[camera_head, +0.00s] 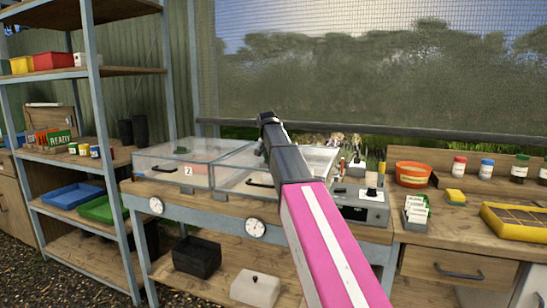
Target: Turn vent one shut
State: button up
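No part that I can make out clearly is marked as vent one. Two clear-lidded boxes stand side by side on the bench: the left box (225,160) has a label "2" (188,171) and a dark handle, and the right box (232,180) is partly hidden behind my arm. Any number on the right box is not visible. White round dials, one at the left (156,205) and one in the middle (255,228), sit on the bench's front rail. My gripper (268,120) is above the right box, seen from behind; its fingers are not clear.
A grey control box (361,207) with a knob stands right of the boxes. Further right are an orange pot (412,174), a card holder (416,214), jars and a yellow tray (516,222). A shelf rack (96,120) stands left. A black bin (197,257) and white tub (255,289) sit below.

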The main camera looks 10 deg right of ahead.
dwell(0.4)
jog(key=o, duration=0.9)
jog(key=v, duration=1)
jog(key=shift+a+r, duration=0.15)
jog(key=shift+r, duration=0.25)
jog(key=shift+s, duration=0.1)
